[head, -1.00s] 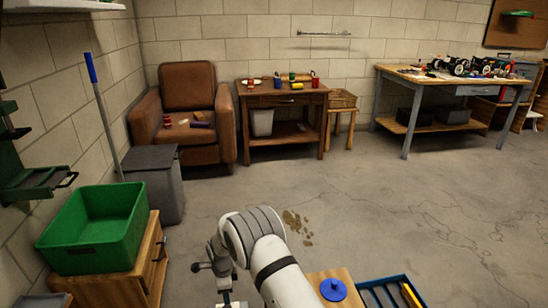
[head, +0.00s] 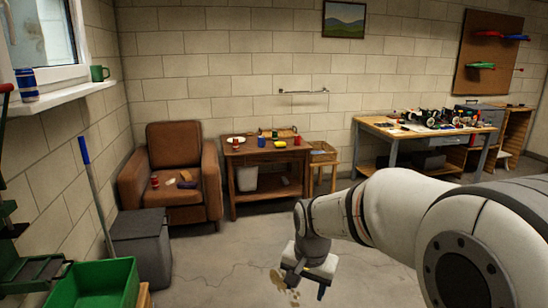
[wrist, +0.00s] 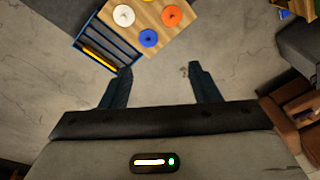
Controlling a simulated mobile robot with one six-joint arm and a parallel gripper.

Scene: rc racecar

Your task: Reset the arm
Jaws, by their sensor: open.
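My arm (head: 400,215) reaches in from the right of the head view, with its wrist end hanging low over the floor. My gripper (wrist: 160,72) shows in the wrist view with its two dark fingers spread wide apart. It is open, with only bare floor between the fingertips. In the head view the fingers are small and partly hidden by the wrist. Nothing is held.
A wooden surface with coloured discs (wrist: 171,16) and a blue tray (wrist: 77,47) are near my fingers in the wrist view. A green bin (head: 95,285), grey box (head: 142,240), armchair (head: 183,175), side table (head: 268,165) and workbench (head: 375,124) line the walls.

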